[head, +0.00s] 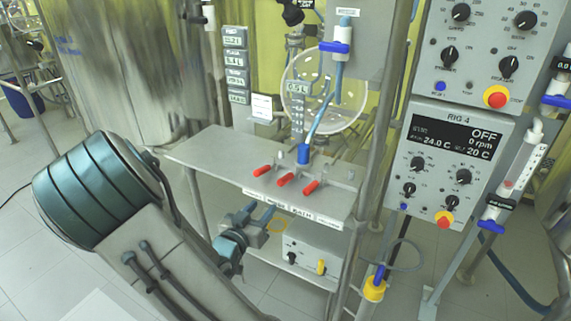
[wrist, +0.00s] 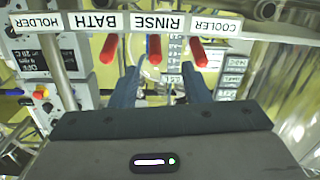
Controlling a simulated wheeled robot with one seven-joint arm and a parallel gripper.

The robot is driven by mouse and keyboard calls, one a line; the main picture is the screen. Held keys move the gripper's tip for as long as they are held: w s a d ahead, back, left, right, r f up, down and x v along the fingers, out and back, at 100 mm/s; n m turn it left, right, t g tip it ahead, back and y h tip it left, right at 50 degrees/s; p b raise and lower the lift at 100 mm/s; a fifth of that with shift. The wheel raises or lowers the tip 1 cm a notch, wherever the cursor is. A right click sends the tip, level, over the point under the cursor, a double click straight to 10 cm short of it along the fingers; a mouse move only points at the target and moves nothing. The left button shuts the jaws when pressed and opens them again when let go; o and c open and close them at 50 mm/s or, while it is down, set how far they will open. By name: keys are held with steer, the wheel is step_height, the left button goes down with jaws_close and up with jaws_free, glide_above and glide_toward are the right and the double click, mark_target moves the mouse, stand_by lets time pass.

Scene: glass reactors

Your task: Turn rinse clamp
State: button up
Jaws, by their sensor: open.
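Three red-handled clamps sit in a row on the metal shelf (head: 240,158). My gripper (head: 257,216) is below the shelf's front edge in the head view. In the wrist view its two blue fingers (wrist: 160,78) are apart and empty. The rinse handle lies beyond the fingertips, roughly between them sideways; I see no contact.
A blue-ended tube (head: 304,153) comes down behind the handles. A white control box (head: 308,262) with a yellow knob stands on the lower shelf. The RIG 4 panel (head: 455,160) is at the right. A large steel vessel (head: 130,70) stands at the back left.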

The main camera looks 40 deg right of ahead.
mark_target(285, 177)
steer(key=shift+h, duration=0.4)
steer(key=x, duration=0.9)
steer(key=r+x, duration=0.1)
steer(key=x, duration=0.4)
steer(key=shift+s+b, duration=0.25)
steer(key=shift+b, duration=0.1)
steer(key=shift+r, duration=0.15)
jaws_close()
